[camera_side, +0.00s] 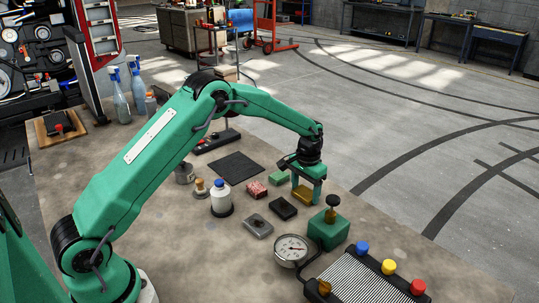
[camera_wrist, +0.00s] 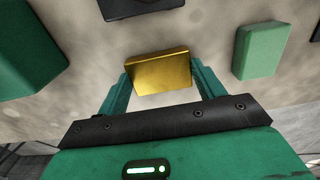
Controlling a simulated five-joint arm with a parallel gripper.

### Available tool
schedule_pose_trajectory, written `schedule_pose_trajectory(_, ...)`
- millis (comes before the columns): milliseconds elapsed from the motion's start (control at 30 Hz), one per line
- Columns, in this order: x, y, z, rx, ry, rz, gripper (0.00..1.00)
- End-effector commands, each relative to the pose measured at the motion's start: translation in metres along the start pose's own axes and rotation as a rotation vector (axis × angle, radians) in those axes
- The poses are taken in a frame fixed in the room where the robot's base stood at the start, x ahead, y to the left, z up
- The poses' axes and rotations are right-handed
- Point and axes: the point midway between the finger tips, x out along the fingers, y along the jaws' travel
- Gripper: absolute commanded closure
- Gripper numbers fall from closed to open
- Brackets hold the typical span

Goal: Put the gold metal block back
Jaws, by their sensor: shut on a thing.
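The gold metal block (camera_side: 303,195) is between the two fingers of my gripper (camera_side: 308,192) in the side view, partly hidden by them. In the wrist view, the gold block (camera_wrist: 158,72) sits across the fingertips of my gripper (camera_wrist: 160,85), one finger at each end. My gripper is shut on it and points down over the table. I cannot tell whether the block touches the table or hangs just above it.
A teal box with a dark knob (camera_side: 328,230) stands close in front. A dark mat (camera_side: 235,167) lies bare farther back. A gauge (camera_side: 291,250) is nearer.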

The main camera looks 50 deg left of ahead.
Motion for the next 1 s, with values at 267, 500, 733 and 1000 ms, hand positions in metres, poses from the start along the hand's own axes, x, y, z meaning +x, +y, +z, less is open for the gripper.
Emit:
schedule_pose_trajectory(267,0.002,0.0,0.0,0.0,0.0,0.0,0.1)
schedule_pose_trajectory(500,0.002,0.0,0.0,0.0,0.0,0.0,0.1)
schedule_pose_trajectory(733,-0.008,0.0,0.0,0.0,0.001,0.0,0.1)
schedule_pose_trajectory(1000,-0.042,0.0,-0.001,0.0,0.003,0.0,0.1)
